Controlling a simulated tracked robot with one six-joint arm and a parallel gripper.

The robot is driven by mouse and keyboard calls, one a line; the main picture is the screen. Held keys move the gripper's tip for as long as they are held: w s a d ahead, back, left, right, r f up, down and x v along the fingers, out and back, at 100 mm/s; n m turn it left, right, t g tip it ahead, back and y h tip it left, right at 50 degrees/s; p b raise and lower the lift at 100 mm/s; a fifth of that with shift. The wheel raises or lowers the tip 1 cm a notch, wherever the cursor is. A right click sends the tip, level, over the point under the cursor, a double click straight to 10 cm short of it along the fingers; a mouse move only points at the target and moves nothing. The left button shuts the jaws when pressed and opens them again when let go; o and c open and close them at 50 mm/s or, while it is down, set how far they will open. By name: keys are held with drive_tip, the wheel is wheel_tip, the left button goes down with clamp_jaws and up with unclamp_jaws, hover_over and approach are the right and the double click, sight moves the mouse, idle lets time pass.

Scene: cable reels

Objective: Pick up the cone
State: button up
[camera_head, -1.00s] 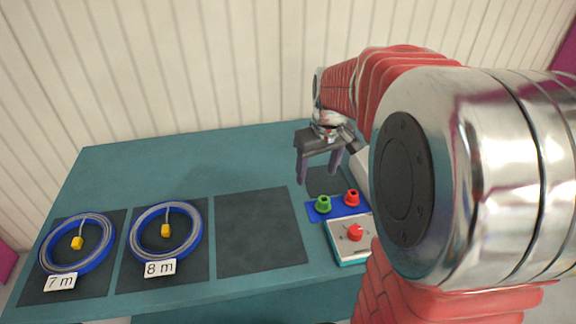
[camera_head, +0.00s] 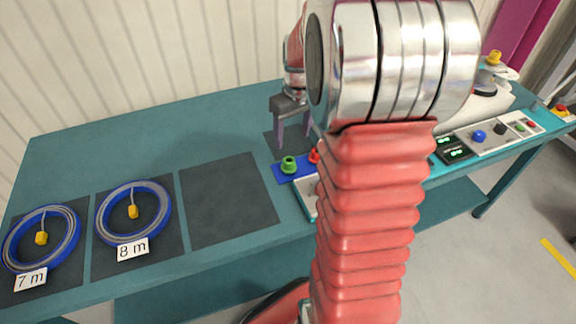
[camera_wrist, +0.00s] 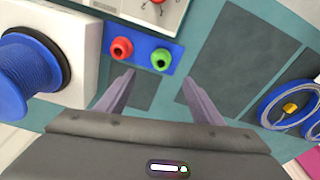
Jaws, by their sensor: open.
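I cannot make out a clear cone in either view. The nearest small coloured pieces are a green one (camera_head: 289,164) and a red one (camera_head: 314,156) on a blue plate (camera_head: 284,176). In the wrist view the red piece (camera_wrist: 121,48) and green piece (camera_wrist: 161,58) show hollow tops. My gripper (camera_head: 293,147) is open and empty, pointing down just behind the green piece in the head view. In the wrist view its fingers (camera_wrist: 158,80) are spread, with nothing between them. My arm hides part of the bench.
Blue cable coils marked 7 m (camera_head: 66,250) and 8 m (camera_head: 164,226) lie on dark mats, beside an empty mat (camera_head: 228,198). A control box (camera_head: 307,203) stands by the blue plate. A blue spool (camera_wrist: 30,75) shows at left in the wrist view. Panels with buttons (camera_head: 490,135) line the right end.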

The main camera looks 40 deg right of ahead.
hover_over(289, 160)
drive_tip(key=s, duration=0.2)
drive_tip(key=f, duration=0.7)
drive_tip(key=shift+w+a+f, duration=0.1)
drive_tip(key=shift+w+a, duration=0.15)
drive_tip(key=shift+f, duration=0.1)
drive_tip(key=shift+w+f, duration=0.2)
drive_tip(key=shift+f, duration=1.05)
drive_tip(key=shift+w+f, duration=0.15)
drive_tip(key=shift+f, duration=1.1)
drive_tip(key=shift+c, duration=0.5)
drive_tip(key=c, duration=1)
drive_tip(key=shift+r, duration=0.1)
wheel_tip(289, 160, up, 10)
drive_tip(key=shift+f, duration=0.1)
